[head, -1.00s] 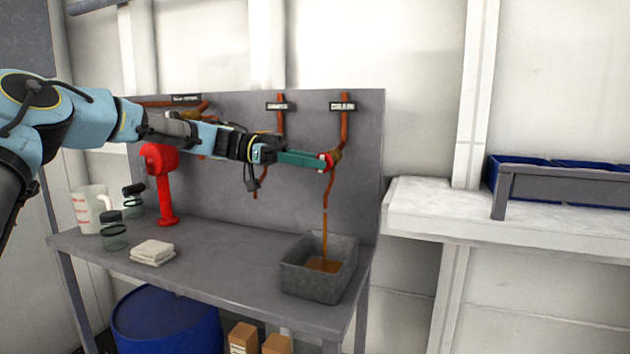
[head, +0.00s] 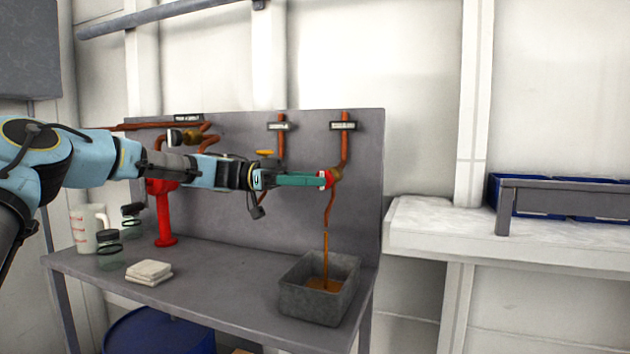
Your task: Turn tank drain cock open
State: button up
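The drain cock (head: 336,174) sits on the right-hand copper pipe on the grey back panel; its red handle (head: 328,180) shows at my fingertips. My gripper (head: 322,180) has green fingers reaching right, nearly level, with the handle at their tips; they look shut on it, though the fingers hide most of it. A brown stream (head: 326,255) runs from the pipe's lower end into a grey open tray (head: 310,306) on the bench, where brown liquid lies. The label (head: 343,126) above this pipe is too small to read surely.
Another pipe with a yellow handle (head: 265,152) is just behind my gripper. A red stand-like fixture (head: 164,215), a measuring jug (head: 84,232), dark-lidded jars (head: 109,250) and folded cloths (head: 149,272) stand left on the bench (head: 220,308). A white counter (head: 480,235) is at right.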

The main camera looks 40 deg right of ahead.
jog(key=shift+o, duration=1)
notch_tip(320, 180, up, 10)
jog(key=shift+b, duration=0.5)
